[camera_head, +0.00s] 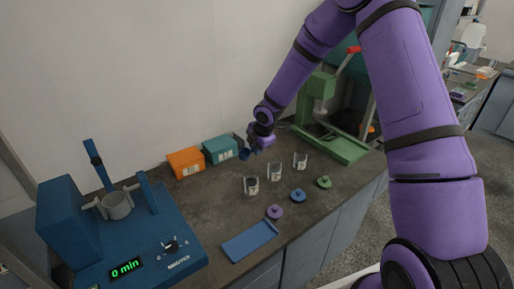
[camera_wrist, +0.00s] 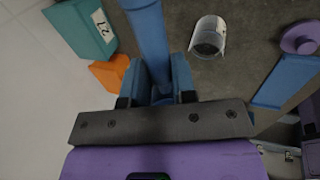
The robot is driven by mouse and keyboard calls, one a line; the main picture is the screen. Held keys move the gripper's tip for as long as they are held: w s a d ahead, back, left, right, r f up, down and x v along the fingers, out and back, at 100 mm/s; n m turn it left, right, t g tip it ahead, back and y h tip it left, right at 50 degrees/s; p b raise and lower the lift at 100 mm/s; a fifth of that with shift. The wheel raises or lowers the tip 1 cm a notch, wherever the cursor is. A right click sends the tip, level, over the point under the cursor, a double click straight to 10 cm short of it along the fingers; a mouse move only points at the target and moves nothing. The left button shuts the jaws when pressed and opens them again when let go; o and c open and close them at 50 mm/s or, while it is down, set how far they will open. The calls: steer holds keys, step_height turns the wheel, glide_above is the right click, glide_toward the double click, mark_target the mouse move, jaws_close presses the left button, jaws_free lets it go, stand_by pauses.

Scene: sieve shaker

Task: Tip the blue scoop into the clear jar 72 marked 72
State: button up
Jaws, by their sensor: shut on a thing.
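My gripper (camera_head: 256,147) is shut on the blue scoop (camera_head: 244,154), above the counter behind the row of jars. In the wrist view the blue scoop (camera_wrist: 148,35) runs up from between my fingers to the top edge; its bowl cannot be made out. Three clear jars stand upright and open on the counter: a left one (camera_head: 251,186), a middle one (camera_head: 275,173) and a right one (camera_head: 300,162). Their marks are too small to read, so I cannot tell which is jar 72. One clear jar (camera_wrist: 209,37) shows right of the scoop in the wrist view.
Purple (camera_head: 274,212), blue (camera_head: 298,195) and green (camera_head: 323,182) lids lie before the jars, with a blue tray (camera_head: 250,241) at the front. Orange (camera_head: 185,162) and teal (camera_head: 220,149) boxes stand by the wall. A blue shaker (camera_head: 120,240) is left; a green press (camera_head: 335,145) is right.

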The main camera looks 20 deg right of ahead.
steer(key=shift+w+d+g, duration=0.1)
steer(key=shift+g, duration=0.5)
steer(key=shift+r+g+h, duration=0.2)
steer(key=shift+g+h, duration=0.1)
steer(key=shift+g, duration=0.4)
steer(key=shift+r+g+h, duration=0.2)
steer(key=shift+g+h, duration=0.1)
steer(key=shift+g, duration=0.4)
